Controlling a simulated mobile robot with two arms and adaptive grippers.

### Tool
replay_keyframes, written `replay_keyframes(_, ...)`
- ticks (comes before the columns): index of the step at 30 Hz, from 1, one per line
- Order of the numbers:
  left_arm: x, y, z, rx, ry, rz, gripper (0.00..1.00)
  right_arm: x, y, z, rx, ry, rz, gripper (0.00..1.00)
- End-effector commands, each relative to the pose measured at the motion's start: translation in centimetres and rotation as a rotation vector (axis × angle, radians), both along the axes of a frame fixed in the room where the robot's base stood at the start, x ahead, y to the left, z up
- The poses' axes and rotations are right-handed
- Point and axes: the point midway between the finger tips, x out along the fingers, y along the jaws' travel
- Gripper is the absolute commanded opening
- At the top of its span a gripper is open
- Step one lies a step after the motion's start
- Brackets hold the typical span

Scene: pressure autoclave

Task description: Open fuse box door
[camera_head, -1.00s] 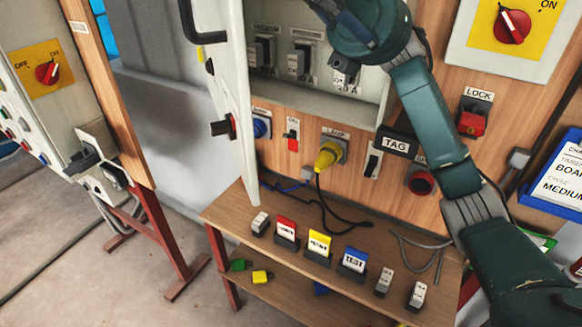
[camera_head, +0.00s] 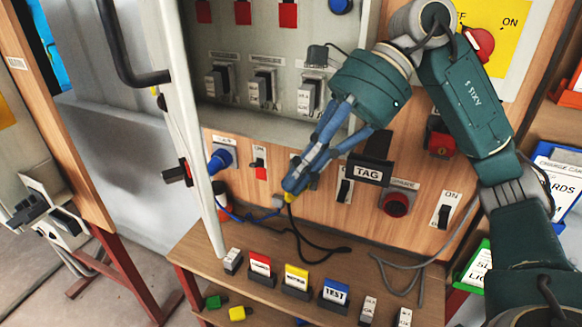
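Inside the box are several switches and red blocks. My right gripper (camera_head: 294,185) comes from the right across the box's lower right part. Its blue fingers come together at the tips, in front of the yellow plug (camera_head: 289,198), which they mostly hide. I cannot tell whether they touch it. My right gripper is well right of the door. My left gripper is out of view.
Below the box is a wooden shelf (camera_head: 208,258) with several coloured tags. A blue plug (camera_head: 220,160), a TAG holder (camera_head: 368,172) and a red button (camera_head: 397,204) sit on the wooden panel. Another cabinet stands at the far left, with floor between.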

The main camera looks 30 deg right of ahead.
Motion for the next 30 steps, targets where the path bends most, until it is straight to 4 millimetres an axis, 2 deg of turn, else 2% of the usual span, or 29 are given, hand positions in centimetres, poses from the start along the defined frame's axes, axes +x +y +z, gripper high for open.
replay_keyframes(9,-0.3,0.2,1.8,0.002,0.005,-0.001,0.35,-0.1,5.0,-4.6,0.003,0.006,0.004,0.00)
replay_keyframes(15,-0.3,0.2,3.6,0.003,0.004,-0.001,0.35,0.0,7.8,-4.4,0.004,0.002,0.004,0.00)
replay_keyframes(21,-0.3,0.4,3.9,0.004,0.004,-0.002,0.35,0.1,8.8,-4.6,0.004,0.001,0.002,0.00)
replay_keyframes(30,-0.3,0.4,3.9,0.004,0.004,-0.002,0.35,0.1,8.8,-4.7,0.004,0.001,0.000,0.00)
